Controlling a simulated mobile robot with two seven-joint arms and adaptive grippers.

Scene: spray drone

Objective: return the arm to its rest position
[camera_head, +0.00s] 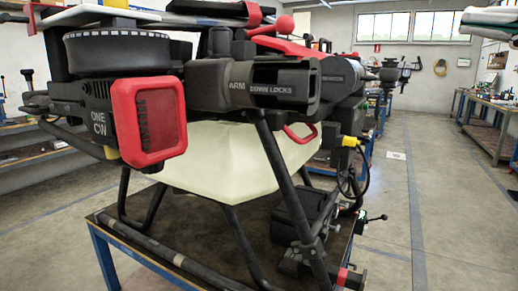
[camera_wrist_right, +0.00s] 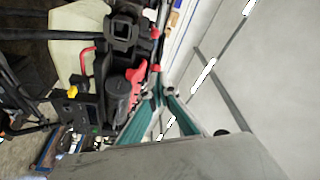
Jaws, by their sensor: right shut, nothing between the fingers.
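The left gripper is not in view. The spray drone (camera_head: 215,85) fills the left and middle of the head view, with a pale tank (camera_head: 225,160) and a red-framed part (camera_head: 150,120). In the wrist view, turned sideways, the drone's tank (camera_wrist_right: 75,45) and dark parts are at the left. A large blurred grey surface fills the bottom.
The drone stands on a blue-framed table (camera_head: 105,250). A yellow connector (camera_head: 350,141) and a red handle (camera_head: 300,134) stick out from it. The floor (camera_head: 430,200) to the right is open. A workbench (camera_head: 490,120) stands at the far right.

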